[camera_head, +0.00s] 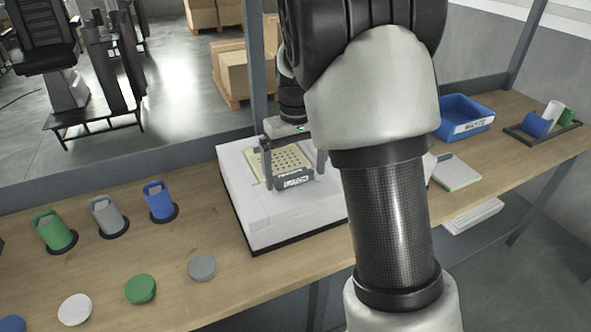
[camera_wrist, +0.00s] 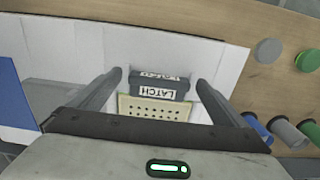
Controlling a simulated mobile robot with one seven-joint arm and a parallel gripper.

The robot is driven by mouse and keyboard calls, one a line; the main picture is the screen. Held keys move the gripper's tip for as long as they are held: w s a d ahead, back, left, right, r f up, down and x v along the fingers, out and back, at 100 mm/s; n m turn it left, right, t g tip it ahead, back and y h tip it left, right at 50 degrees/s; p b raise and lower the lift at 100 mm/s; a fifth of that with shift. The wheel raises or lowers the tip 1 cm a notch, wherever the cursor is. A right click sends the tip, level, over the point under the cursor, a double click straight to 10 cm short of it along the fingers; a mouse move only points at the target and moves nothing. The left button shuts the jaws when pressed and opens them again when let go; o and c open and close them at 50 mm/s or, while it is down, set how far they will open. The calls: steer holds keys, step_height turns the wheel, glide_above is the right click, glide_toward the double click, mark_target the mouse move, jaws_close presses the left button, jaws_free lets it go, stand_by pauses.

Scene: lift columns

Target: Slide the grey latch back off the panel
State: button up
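The grey latch (camera_head: 294,180) is a dark grey bar with a white label. It lies at the front edge of a beige panel (camera_head: 265,163) with holes, set in a white block. The wrist view shows the latch (camera_wrist: 174,82) reading "LATCH", with the perforated panel (camera_wrist: 152,109) just below it. My gripper (camera_head: 297,170) is over the block and pointing down. In the wrist view my gripper (camera_wrist: 160,78) is open, one finger on each side of the latch, with a visible gap at each side. Whether the latch still overlaps the panel is hard to tell.
The white block (camera_head: 250,213) stands on a wooden bench (camera_head: 195,240). Left of it are green, grey and blue handled canisters (camera_head: 160,201) and several round lids (camera_head: 201,267). A blue bin (camera_head: 465,118) and a notepad (camera_head: 457,173) are to the right. My arm hides the middle of the bench.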

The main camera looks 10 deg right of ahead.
step_height(320, 180, up, 18)
steer(key=p, duration=0.2)
steer(key=shift+f, duration=0.25)
stand_by(0.5)
